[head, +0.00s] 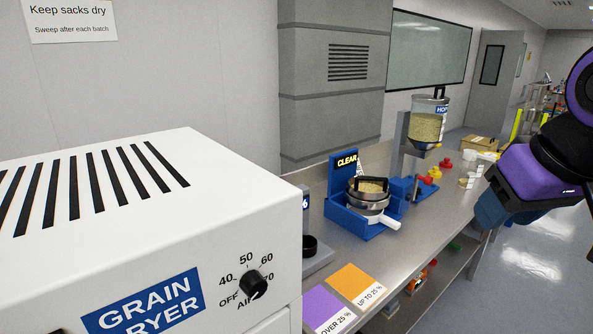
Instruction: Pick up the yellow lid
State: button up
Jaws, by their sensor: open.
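I cannot make out a yellow lid for certain. A small yellow piece (435,172) sits on the steel bench (425,218) among small red parts (427,180), below and right of the grain hopper (428,126); it is too small to tell whether it is a lid. My arm's purple and black links come in at the right edge, in front of the bench's far end. No gripper fingers show, and I see nothing held.
A white grain dryer (135,215) fills the left foreground. A blue stand (350,212) with a metal sieve pan (368,192) stands mid-bench. Purple (325,308) and orange (355,283) cards lie in front. A cardboard box (480,144) stands farther back. Floor at right is open.

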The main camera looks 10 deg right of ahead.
aim_at(435, 173)
jog(key=i+l+u, duration=0.2)
jog(key=l, duration=0.2)
jog(key=i+l+u, duration=0.1)
jog(key=l+u, duration=0.15)
jog(key=l, duration=0.15)
jog(key=i+l+u, duration=0.2)
jog(key=l, duration=0.25)
jog(key=l+u, duration=0.2)
jog(key=l, duration=0.25)
jog(key=i+l+u, duration=0.1)
jog(key=l, duration=1.15)
jog(key=i+l, duration=0.15)
jog(key=l, duration=1.15)
jog(key=i+l+u, duration=0.15)
jog(key=l, duration=1.15)
